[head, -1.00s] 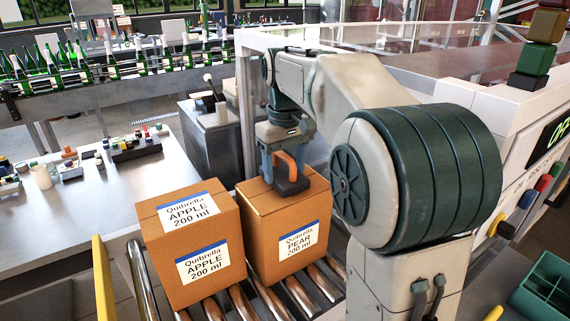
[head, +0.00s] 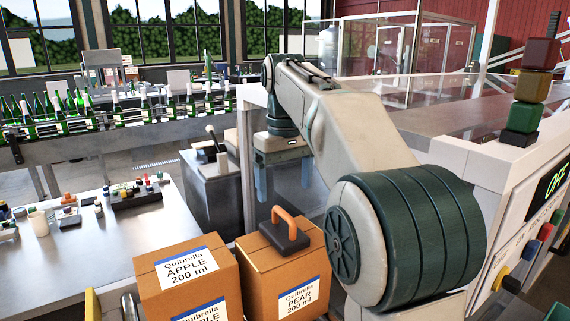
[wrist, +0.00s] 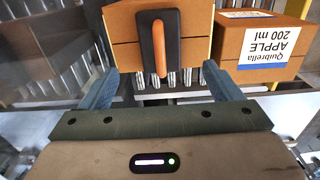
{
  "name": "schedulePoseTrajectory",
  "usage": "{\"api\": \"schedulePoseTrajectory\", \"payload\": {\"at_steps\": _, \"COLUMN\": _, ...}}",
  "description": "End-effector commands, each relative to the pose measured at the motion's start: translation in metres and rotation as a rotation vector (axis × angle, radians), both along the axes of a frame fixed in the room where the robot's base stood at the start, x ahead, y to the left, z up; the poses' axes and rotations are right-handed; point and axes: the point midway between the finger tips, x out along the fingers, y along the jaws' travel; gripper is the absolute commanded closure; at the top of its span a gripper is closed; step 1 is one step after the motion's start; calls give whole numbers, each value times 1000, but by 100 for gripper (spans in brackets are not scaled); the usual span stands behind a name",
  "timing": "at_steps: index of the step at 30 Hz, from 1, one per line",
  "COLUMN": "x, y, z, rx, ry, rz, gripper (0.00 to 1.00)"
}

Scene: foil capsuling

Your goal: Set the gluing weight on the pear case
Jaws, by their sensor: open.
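The gluing weight, a dark block (head: 283,240) with an orange handle (head: 290,221), rests on top of the pear case (head: 262,271), a brown carton labelled Quibrella PEAR 200 ml. My gripper (head: 275,183) is open and empty, raised above and behind the pear case, clear of the weight. In the wrist view the weight (wrist: 155,62) lies on the pear case (wrist: 127,55), beyond and between the blue fingers (wrist: 160,88). Nothing touches the handle.
The apple case (head: 152,290) stands just left of the pear case on the roller conveyor; it also shows in the wrist view (wrist: 262,42). A bench with small items (head: 95,250) is at left. A bottle line (head: 100,120) runs behind. A white machine with a display (head: 545,190) stands at right.

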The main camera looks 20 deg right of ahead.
Motion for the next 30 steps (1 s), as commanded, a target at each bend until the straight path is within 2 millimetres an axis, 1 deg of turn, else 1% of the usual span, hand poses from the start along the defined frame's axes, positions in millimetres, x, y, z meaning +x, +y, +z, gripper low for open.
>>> {"api": "schedulePoseTrajectory", "payload": {"at_steps": 1, "x": 1, "y": 0, "z": 10, "rx": 0, "ry": -3, "rz": 0, "gripper": 15}}
{"api": "schedulePoseTrajectory", "payload": {"at_steps": 3, "x": 0, "y": 0, "z": 19, "rx": 0, "ry": -2, "rz": 0, "gripper": 15}}
{"api": "schedulePoseTrajectory", "payload": {"at_steps": 7, "x": 1, "y": 0, "z": 32, "rx": 0, "ry": -1, "rz": 0, "gripper": 15}}
{"api": "schedulePoseTrajectory", "payload": {"at_steps": 12, "x": 0, "y": 0, "z": 39, "rx": 0, "ry": 0, "rz": 0, "gripper": 15}}
{"api": "schedulePoseTrajectory", "payload": {"at_steps": 18, "x": -1, "y": 0, "z": 39, "rx": 0, "ry": 0, "rz": -1, "gripper": 15}}
{"api": "schedulePoseTrajectory", "payload": {"at_steps": 20, "x": -3, "y": 0, "z": 38, "rx": -1, "ry": -4, "rz": -5, "gripper": 15}}
{"api": "schedulePoseTrajectory", "payload": {"at_steps": 23, "x": -13, "y": 0, "z": 31, "rx": 0, "ry": -21, "rz": -21, "gripper": 15}}
{"api": "schedulePoseTrajectory", "payload": {"at_steps": 26, "x": -30, "y": 0, "z": 18, "rx": 1, "ry": -51, "rz": -50, "gripper": 15}}
{"api": "schedulePoseTrajectory", "payload": {"at_steps": 30, "x": -60, "y": 0, "z": -9, "rx": 4, "ry": -103, "rz": -99, "gripper": 15}}
